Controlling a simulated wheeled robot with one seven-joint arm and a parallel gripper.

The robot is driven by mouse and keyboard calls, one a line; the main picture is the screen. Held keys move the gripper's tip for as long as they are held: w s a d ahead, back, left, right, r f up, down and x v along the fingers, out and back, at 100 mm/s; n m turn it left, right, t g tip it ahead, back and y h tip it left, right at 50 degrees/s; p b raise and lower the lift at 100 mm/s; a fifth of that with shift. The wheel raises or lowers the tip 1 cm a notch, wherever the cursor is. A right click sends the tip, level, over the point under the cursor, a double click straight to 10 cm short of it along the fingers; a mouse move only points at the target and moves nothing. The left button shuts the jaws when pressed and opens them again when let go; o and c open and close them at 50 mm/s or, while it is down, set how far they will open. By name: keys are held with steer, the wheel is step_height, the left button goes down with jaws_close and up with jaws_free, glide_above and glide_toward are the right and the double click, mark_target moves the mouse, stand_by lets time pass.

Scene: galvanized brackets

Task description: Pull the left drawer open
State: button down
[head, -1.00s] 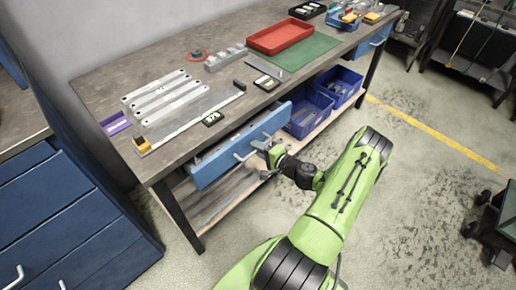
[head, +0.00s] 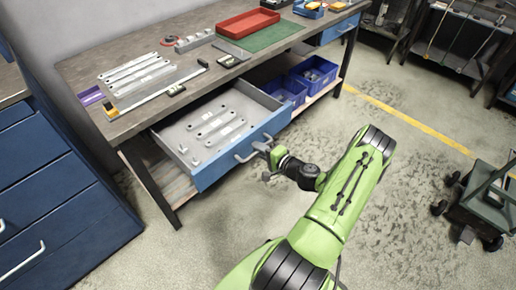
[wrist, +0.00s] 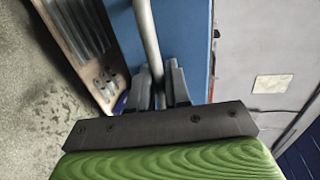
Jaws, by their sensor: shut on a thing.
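The left drawer (head: 215,125) under the workbench is pulled well out in the head view. Its blue front (head: 220,165) faces me, and its grey inside holds several flat brackets (head: 215,122). My gripper (head: 266,157) is at the grey bar handle (head: 249,151) on the drawer front. In the wrist view, my gripper (wrist: 160,85) is shut on the handle (wrist: 148,40), with a finger on either side of the bar. The blue drawer front (wrist: 180,45) lies just behind the fingers.
The workbench top (head: 150,62) carries brackets, a red tray (head: 248,22) and a green mat (head: 272,38). Blue bins (head: 314,74) stand on the lower shelf to the right of the drawer. A blue cabinet (head: 50,190) stands at left. The floor (head: 400,150) at right is clear up to a cart (head: 485,195).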

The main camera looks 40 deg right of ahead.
steer(key=shift+s, duration=0.2)
steer(key=c, duration=1.3)
jaws_free()
steer(key=shift+c, duration=0.2)
steer(key=p+v, duration=0.2)
steer(key=v, duration=1.3)
steer(key=shift+s, duration=0.3)
steer(key=shift+a, duration=0.1)
